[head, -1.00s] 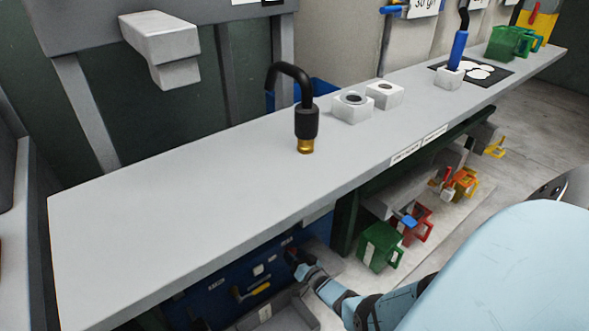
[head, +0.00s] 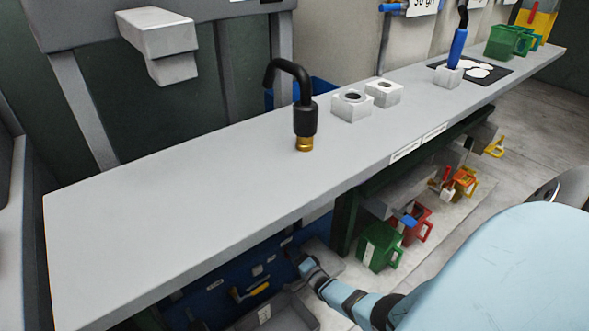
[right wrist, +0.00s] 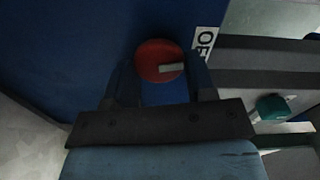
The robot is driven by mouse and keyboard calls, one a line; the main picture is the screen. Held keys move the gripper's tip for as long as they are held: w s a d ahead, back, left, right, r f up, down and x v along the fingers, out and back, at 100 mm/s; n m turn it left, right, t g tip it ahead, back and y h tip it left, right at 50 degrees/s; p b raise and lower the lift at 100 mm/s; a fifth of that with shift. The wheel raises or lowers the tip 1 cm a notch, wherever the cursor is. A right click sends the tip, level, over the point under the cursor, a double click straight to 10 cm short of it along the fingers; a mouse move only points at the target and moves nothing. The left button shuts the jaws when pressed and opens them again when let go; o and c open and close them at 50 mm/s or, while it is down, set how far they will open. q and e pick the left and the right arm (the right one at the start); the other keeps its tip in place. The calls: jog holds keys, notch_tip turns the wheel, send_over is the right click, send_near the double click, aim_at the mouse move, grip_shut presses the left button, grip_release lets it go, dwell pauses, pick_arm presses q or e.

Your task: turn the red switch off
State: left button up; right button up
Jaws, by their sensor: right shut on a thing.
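The red switch (right wrist: 152,60) is a round red knob with a pale bar across it, on a blue panel (right wrist: 80,40). It shows in the right wrist view between the two dark fingers of my right gripper (right wrist: 160,75), which is shut on it. A white label with black letters (right wrist: 205,42) is beside the knob, partly cut off. In the head view my right gripper (head: 299,256) is low under the bench, against the blue panel (head: 240,272); the switch is hidden there. My left gripper is not in view.
The grey bench top (head: 180,210) overhangs the panel. A yellow handle (head: 250,291) is on the panel left of my gripper, and a grey tray (head: 280,315) is below. Green (head: 379,246) and red jugs (head: 418,225) stand to the right under the bench.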

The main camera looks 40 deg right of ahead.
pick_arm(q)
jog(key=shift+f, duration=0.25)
pick_arm(e)
jog(key=shift+a+m, duration=0.1)
jog(key=shift+m, duration=1)
jog(key=o, duration=0.9)
